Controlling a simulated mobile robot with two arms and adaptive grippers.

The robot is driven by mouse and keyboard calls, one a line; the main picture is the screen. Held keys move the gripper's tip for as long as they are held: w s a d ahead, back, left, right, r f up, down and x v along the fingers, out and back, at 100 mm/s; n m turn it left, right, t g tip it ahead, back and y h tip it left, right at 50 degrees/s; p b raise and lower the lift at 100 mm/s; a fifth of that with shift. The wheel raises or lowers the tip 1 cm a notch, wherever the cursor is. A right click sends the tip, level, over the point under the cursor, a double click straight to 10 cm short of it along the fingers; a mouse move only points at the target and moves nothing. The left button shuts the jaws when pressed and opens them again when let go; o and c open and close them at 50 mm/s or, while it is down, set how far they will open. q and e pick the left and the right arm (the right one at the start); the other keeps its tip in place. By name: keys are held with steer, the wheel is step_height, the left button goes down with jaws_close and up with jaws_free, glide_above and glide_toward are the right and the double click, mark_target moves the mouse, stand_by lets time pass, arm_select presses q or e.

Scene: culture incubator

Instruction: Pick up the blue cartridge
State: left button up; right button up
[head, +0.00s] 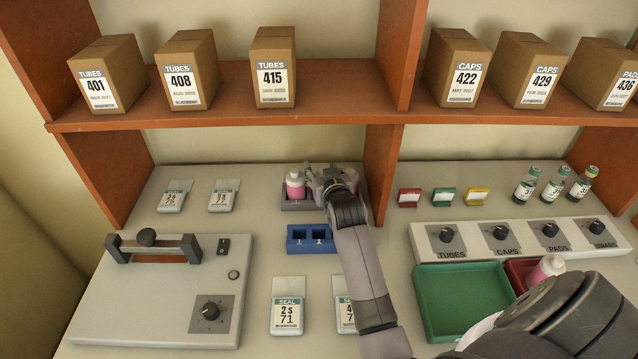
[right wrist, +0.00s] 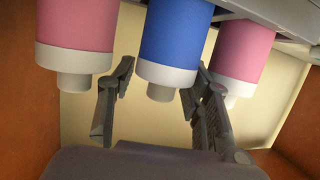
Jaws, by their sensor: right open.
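The blue cartridge (right wrist: 176,42) shows in the right wrist view, with a white cap, between two pink cartridges (right wrist: 78,25) (right wrist: 243,45). In the head view my right gripper hides it. My right gripper (head: 326,178) is over the grey rack (head: 298,205) at the back of the bench. In the right wrist view my right gripper (right wrist: 162,80) is open, one finger on each side of the blue cartridge's cap end. I cannot tell if the fingers touch it. My left gripper is not in view.
A pink cartridge (head: 295,185) stands close left of my gripper. A blue two-hole block (head: 311,247) is in front of the rack. The shelf (head: 300,112) overhangs behind, and its upright divider (head: 381,165) is close on the right. A green tray (head: 425,310) lies at front right.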

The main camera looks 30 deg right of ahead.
steer(key=shift+s+a+r, duration=0.25)
steer(key=shift+s+r, duration=0.05)
steer(key=shift+s, duration=0.25)
steer(key=shift+c, duration=0.2)
steer(key=shift+f, duration=0.1)
steer(key=c, duration=0.6)
steer(key=shift+c, duration=1.8)
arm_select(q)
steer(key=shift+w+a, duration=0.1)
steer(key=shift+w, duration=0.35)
arm_select(e)
jaws_close()
